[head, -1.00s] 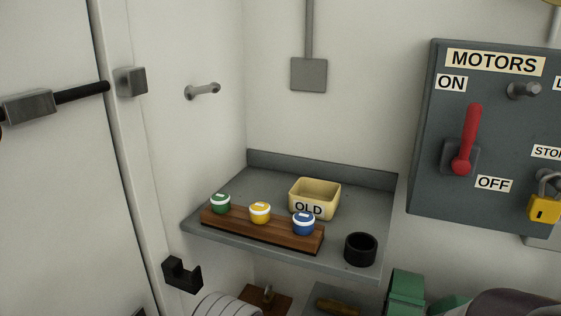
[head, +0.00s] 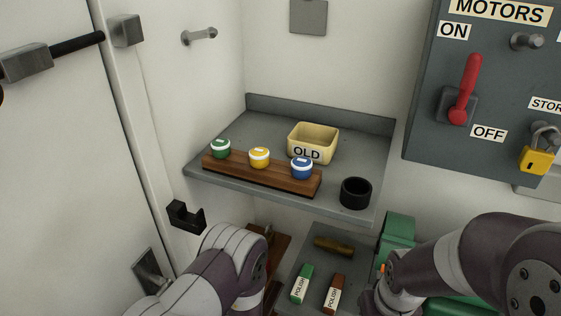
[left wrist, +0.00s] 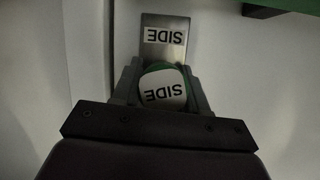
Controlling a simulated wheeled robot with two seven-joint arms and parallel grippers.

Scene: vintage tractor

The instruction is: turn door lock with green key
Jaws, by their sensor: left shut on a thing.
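In the left wrist view my left gripper (left wrist: 163,88) is shut on the green key (left wrist: 148,72), whose rounded green head carries a white label reading SIDE, upside down in this view. Just beyond it is a metal lock plate (left wrist: 163,48) with a matching SIDE label on a pale surface. The key head overlaps the plate's near end; its shaft is hidden, so I cannot tell whether it is in the lock. In the head view my left arm comes in at the bottom, with its gripper out of sight. My right arm shows at lower right, its gripper out of the picture.
A grey shelf (head: 225,182) holds a wooden rack (head: 262,179) with green, yellow and blue-lidded jars, a cream OLD box (head: 304,152) and a black cup (head: 355,193). Green and brown POLISH packs (head: 302,284) lie below. A black bracket (head: 183,216) sticks out by the door (head: 60,180).

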